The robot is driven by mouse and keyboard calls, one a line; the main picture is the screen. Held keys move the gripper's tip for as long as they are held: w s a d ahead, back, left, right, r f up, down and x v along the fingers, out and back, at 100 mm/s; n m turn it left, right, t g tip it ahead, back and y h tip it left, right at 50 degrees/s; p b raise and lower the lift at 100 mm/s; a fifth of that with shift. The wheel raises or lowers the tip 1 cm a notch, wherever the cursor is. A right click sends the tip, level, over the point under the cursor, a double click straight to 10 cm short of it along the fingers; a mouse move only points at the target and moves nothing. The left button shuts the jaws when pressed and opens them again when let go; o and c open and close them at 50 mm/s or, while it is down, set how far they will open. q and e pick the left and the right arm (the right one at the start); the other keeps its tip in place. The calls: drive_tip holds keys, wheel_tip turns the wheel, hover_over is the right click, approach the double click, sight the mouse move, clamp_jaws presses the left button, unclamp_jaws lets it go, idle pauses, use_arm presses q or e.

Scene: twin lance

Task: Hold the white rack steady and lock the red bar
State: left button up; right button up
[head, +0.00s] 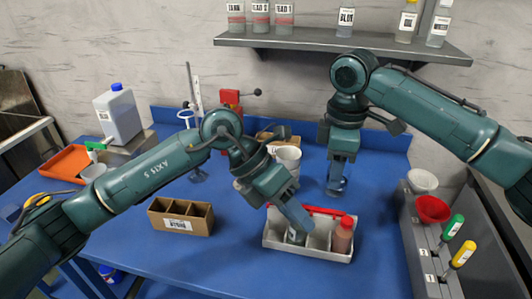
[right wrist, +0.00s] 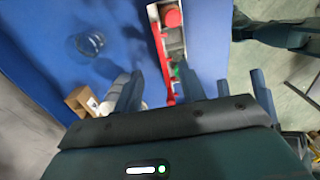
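The white rack (head: 284,247) stands on the blue table and holds a red-capped bottle (head: 342,236) and a second bottle (head: 296,237). The red bar (head: 322,211) lies along its far long side; I cannot tell whether it is locked. My left gripper (head: 303,222) reaches down over the rack's middle, hiding part of it; contact and finger gap are unclear. My right gripper (head: 338,187) hangs behind the rack, pointing down. In the right wrist view its fingers (right wrist: 160,74) are apart and empty, with the red bar (right wrist: 162,58) beyond them.
A clear glass vessel (head: 345,187) stands by my right gripper. A white cup (head: 289,158) is behind my left gripper. A brown divided box (head: 181,218) stands left of the rack. A grey tool holder (head: 412,243) with screwdrivers edges the right side. A bottle shelf (head: 300,43) hangs above.

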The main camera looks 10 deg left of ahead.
sight(327, 211)
use_arm(q)
drive_tip(key=w+a+r+n+t+y, duration=0.1)
drive_tip(key=w+a+r+t+y, duration=0.4)
drive_tip(key=w, duration=0.3)
drive_tip(key=shift+w+a+r, duration=0.25)
drive_tip(key=shift+a+r, duration=0.15)
drive_tip(key=shift+r, duration=0.1)
use_arm(e)
wheel_tip(327, 211, down, 13)
drive_tip(key=shift+f, duration=0.1)
